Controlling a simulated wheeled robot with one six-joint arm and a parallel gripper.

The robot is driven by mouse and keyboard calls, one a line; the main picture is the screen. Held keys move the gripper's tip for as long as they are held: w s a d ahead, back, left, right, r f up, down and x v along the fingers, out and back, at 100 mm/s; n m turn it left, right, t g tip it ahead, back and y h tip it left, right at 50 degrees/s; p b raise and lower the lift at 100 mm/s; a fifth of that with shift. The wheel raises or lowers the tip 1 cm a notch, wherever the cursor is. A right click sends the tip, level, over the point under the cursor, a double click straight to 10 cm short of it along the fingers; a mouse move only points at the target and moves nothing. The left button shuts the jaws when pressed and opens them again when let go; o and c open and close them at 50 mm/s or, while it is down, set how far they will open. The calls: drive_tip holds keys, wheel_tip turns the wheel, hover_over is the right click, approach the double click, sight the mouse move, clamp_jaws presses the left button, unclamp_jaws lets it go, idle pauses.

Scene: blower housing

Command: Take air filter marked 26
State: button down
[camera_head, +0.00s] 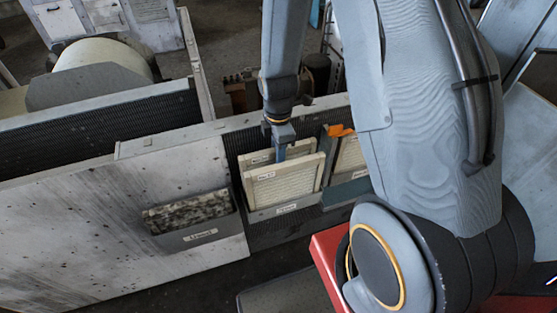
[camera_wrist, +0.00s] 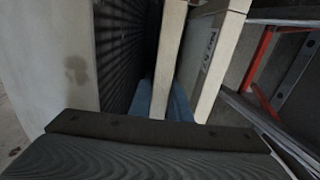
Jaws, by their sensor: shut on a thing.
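Two pale framed air filters stand close together in a holder on the housing's side. The front filter (camera_head: 284,184) has a small label whose number I cannot read surely. The rear filter (camera_head: 257,158) is mostly hidden behind it; its label is too small to read. In the wrist view, the rear filter (camera_wrist: 169,55) stands between blue fingers, and the labelled front filter (camera_wrist: 222,60) is to its right. My gripper (camera_head: 281,151) points down and is shut on the rear filter's top edge. The fingertips are partly hidden.
Another filter (camera_head: 350,154) stands to the right, by an orange part (camera_head: 340,130). A labelled bin (camera_head: 198,236) with a dirty filter (camera_head: 187,212) hangs on the pale panel (camera_head: 80,225) at left. A dark ribbed wall (camera_wrist: 122,50) is close to the held filter.

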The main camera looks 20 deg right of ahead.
wheel_tip(320, 180, up, 18)
drive_tip(key=b, duration=0.3)
idle(0.5)
drive_tip(key=shift+f, duration=0.1)
